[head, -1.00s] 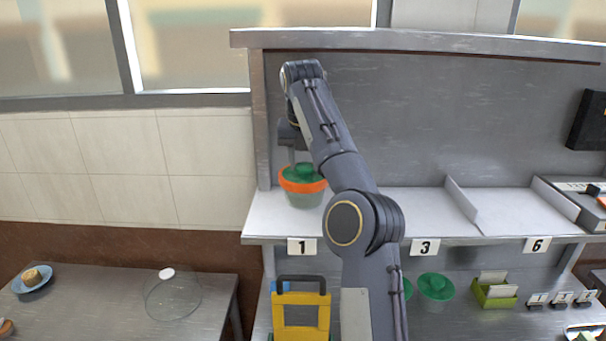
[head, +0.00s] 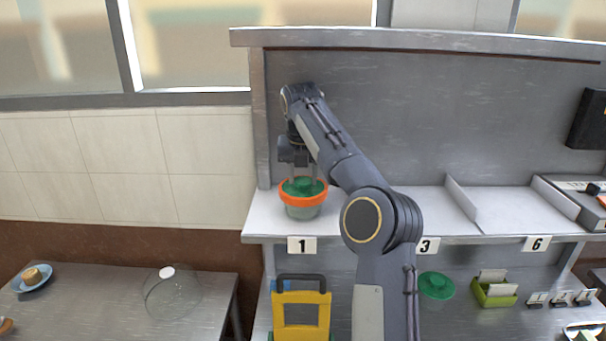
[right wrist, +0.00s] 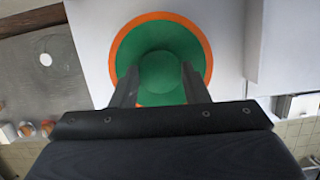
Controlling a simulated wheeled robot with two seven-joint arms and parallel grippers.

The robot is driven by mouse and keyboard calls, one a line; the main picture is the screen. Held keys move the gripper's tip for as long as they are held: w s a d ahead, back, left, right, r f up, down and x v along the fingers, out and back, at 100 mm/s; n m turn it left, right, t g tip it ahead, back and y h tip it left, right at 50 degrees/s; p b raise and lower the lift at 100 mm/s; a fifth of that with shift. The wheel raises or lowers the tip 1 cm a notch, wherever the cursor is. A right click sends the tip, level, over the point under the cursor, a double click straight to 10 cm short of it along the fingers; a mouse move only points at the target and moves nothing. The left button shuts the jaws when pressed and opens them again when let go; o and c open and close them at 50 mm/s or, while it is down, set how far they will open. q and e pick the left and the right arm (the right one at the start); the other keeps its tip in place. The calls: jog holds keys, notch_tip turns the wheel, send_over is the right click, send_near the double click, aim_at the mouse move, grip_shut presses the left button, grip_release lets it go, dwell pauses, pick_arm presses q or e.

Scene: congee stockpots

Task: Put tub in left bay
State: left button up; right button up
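The tub (head: 304,211) has a pale body, an orange rim and a green lid with a round knob. In the head view it is upright at the left bay (head: 261,213), the white shelf section above label 1. I cannot tell whether its base touches the shelf. My right gripper (head: 303,180) is above the tub, fingers pointing down, shut on the lid knob. In the right wrist view the fingertips (right wrist: 160,82) lie against both sides of the knob, and the tub's orange rim (right wrist: 117,49) circles the lid. My left gripper is not in view.
A low divider (head: 462,202) stands on the shelf to the right. Another green-lidded tub (head: 436,286) and a yellow-green card box (head: 494,292) are on the counter below. A yellow caddy (head: 301,311) stands below label 1. A side table (head: 105,310) is at left.

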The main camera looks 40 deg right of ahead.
jog(key=o, duration=0.4)
jog(key=shift+v, duration=2.4)
jog(key=shift+s+a+r, duration=0.1)
jog(key=shift+r, duration=0.05)
jog(key=s+a+b, duration=0.3)
jog(key=s+a, duration=0.1)
jog(key=s+a+b, duration=0.3)
jog(key=s+a, duration=0.1)
jog(key=shift+s+r, duration=0.1)
jog(key=shift+s, duration=0.2)
